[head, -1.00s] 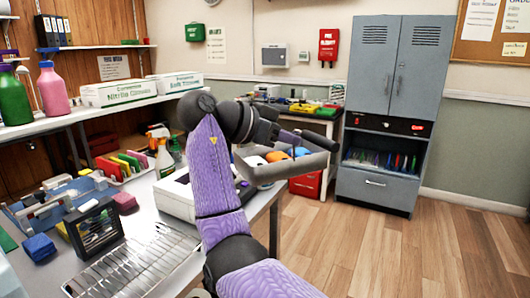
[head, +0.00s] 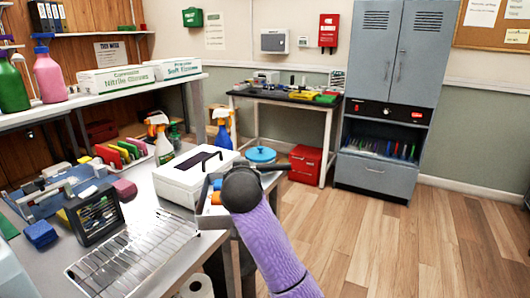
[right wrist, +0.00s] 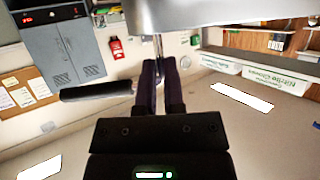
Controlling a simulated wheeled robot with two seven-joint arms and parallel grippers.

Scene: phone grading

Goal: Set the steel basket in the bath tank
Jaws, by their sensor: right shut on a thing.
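The steel basket (head: 207,194) shows as a grey wall beside my right wrist in the head view, with orange and blue items visible inside. Its grey metal underside or side (right wrist: 215,14) fills the top of the right wrist view. My right gripper (right wrist: 160,66) is shut on the basket, its dark fingers close together; my own wrist hides the grip in the head view. A white box-shaped unit with a dark slot on top (head: 192,174), possibly the bath tank, stands on the bench just behind and left of the basket. My left gripper is in neither view.
A wire rack (head: 135,250) and a black-framed stand (head: 96,214) are on the bench. Spray bottles (head: 160,138) stand behind the white unit. A blue round lid (head: 261,154) is beyond my wrist. Open wooden floor lies to the right.

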